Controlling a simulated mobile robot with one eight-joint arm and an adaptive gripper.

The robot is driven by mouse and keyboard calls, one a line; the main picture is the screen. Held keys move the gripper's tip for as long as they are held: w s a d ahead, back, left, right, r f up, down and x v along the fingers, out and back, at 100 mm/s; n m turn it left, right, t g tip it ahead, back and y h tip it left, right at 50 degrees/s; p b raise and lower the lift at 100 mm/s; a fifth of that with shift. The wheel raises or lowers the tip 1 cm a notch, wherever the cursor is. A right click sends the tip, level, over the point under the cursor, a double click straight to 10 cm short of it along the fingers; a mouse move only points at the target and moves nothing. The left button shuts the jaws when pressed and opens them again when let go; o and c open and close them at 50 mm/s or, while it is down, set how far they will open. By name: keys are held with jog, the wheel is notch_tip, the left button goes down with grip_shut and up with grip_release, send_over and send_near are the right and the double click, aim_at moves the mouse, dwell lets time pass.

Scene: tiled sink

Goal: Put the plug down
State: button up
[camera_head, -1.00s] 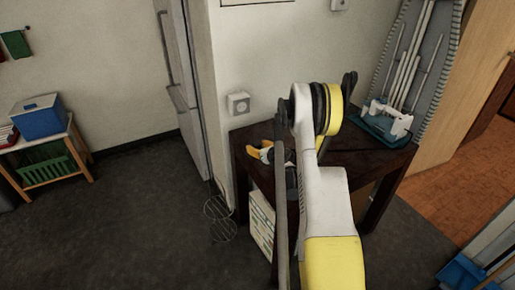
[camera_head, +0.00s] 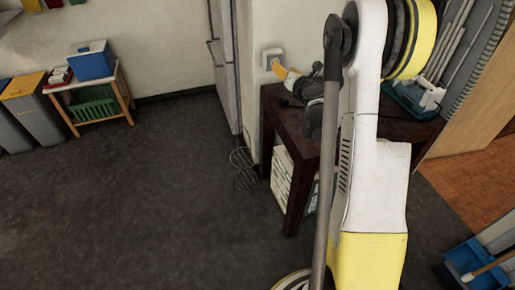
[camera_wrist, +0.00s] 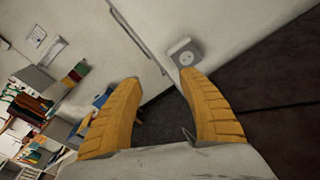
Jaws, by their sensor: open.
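My gripper (camera_wrist: 160,92) is open, and no object shows between its two yellow fingers in the wrist view. In the head view my gripper (camera_head: 279,70) is just below and in front of a white wall socket box (camera_head: 270,56). The socket box also shows in the wrist view (camera_wrist: 184,53), beyond the tip of the right finger, with a round face. I cannot make out a separate plug in either view; whether one sits in the socket is too small to tell.
A dark wooden table (camera_head: 286,122) stands under the arm against the wall. A tall fridge (camera_head: 223,75) is left of the socket. A wire stand (camera_head: 243,167) is on the floor by the table. The grey floor (camera_head: 150,200) at left is mostly clear.

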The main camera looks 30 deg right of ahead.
jog(key=s+a+r+m+h, duration=0.1)
jog(key=s+a+r+m, duration=0.2)
jog(key=r+m, duration=0.25)
jog(key=s+a+r+m+g+h, duration=0.1)
jog(key=s+a+r+m+h, duration=0.15)
jog(key=r+m, duration=0.3)
jog(key=s+a+r+m+h, duration=0.1)
jog(key=s+a+r+m, duration=0.1)
jog(key=a+r+m, duration=0.3)
jog(key=s+a+f+m+g+y, duration=0.2)
jog(key=s+a+f+m, duration=0.2)
jog(key=s+a, duration=0.4)
jog(key=s+a+f+m+g+y, duration=0.3)
jog(key=s+a+f+m, duration=0.1)
jog(key=s+a, duration=0.4)
jog(key=s+a+f+m+g+y, duration=0.3)
jog(key=s+a, duration=0.4)
jog(key=s, duration=0.4)
notch_tip(320, 180, down, 2)
jog(key=shift+a+f+m, duration=0.25)
jog(key=shift+a+m, duration=0.15)
jog(key=shift+m, duration=0.1)
jog(key=shift+y, duration=0.25)
